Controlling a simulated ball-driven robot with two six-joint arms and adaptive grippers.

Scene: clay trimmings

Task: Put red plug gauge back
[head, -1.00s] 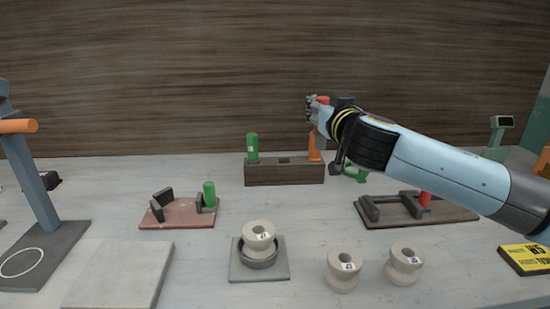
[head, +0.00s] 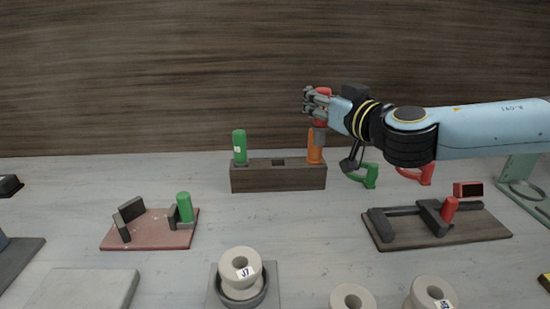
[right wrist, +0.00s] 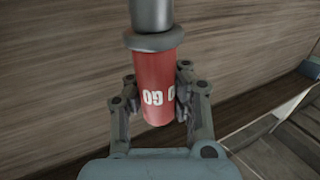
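My right gripper (head: 316,101) is shut on the red plug gauge (head: 322,91), holding it in the air above the right part of the dark wooden rack (head: 278,179). Its grey metal end (head: 320,136) points down, in front of or near the orange plug; I cannot tell the depth. In the right wrist view, the red handle (right wrist: 156,88) with white lettering sits between both fingers. The rack holds a green plug (head: 240,147) at left and an orange plug (head: 315,147) at right. An empty hole (head: 278,162) shows between them. My left gripper is out of view.
Green (head: 365,176) and red (head: 416,173) gauges lie right of the rack. A reddish plate with dark blocks (head: 150,232) is at left; a dark fixture (head: 437,222) is at right. Several cream spools, one on a grey stand (head: 241,274), are in front. The tabletop directly before the rack is clear.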

